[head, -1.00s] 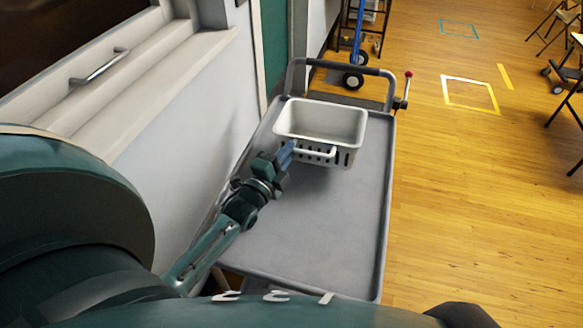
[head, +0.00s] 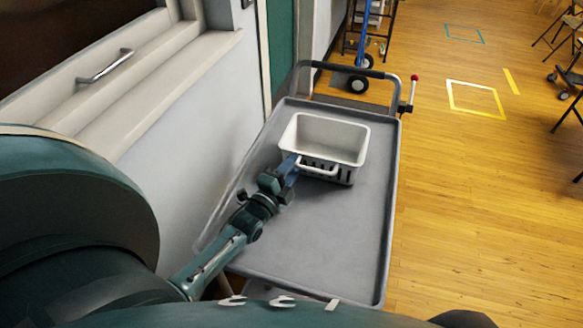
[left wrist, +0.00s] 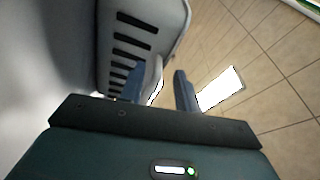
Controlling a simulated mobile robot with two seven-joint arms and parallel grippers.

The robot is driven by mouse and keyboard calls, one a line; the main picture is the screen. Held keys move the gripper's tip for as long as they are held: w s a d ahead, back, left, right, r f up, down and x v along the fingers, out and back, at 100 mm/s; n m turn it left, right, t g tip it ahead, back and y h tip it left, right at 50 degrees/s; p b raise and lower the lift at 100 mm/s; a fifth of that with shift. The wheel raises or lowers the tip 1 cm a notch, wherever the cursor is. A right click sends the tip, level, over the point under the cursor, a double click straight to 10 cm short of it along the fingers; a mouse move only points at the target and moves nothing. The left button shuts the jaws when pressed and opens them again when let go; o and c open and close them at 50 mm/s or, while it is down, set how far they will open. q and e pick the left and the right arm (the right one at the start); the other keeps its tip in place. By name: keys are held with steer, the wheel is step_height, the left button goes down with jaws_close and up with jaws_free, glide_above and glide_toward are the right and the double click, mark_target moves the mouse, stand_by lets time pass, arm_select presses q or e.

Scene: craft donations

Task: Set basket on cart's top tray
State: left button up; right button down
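The white basket (head: 326,139) has slots in its side and a loop handle (head: 318,171) facing me. It appears upright on the far half of the cart's grey top tray (head: 320,245), inside the raised rim. My left gripper (head: 291,170) is at the left end of this handle. In the left wrist view, the slotted basket wall (left wrist: 130,40) fills the upper left. The left gripper's fingers (left wrist: 160,90) stand apart there, with the handle between them and a gap beside the right finger. My right gripper is out of view.
A wall with a ledge and metal pull (head: 104,66) runs close along the cart's left side. The cart's push handle (head: 350,68) is at the far end, with a wheeled rack (head: 358,84) beyond. The near tray is clear, and open wood floor lies right.

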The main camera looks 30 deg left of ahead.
arm_select(q)
steer(key=s, duration=0.8)
steer(key=s+f+b, duration=0.1)
steer(key=s, duration=0.3)
stand_by(0.3)
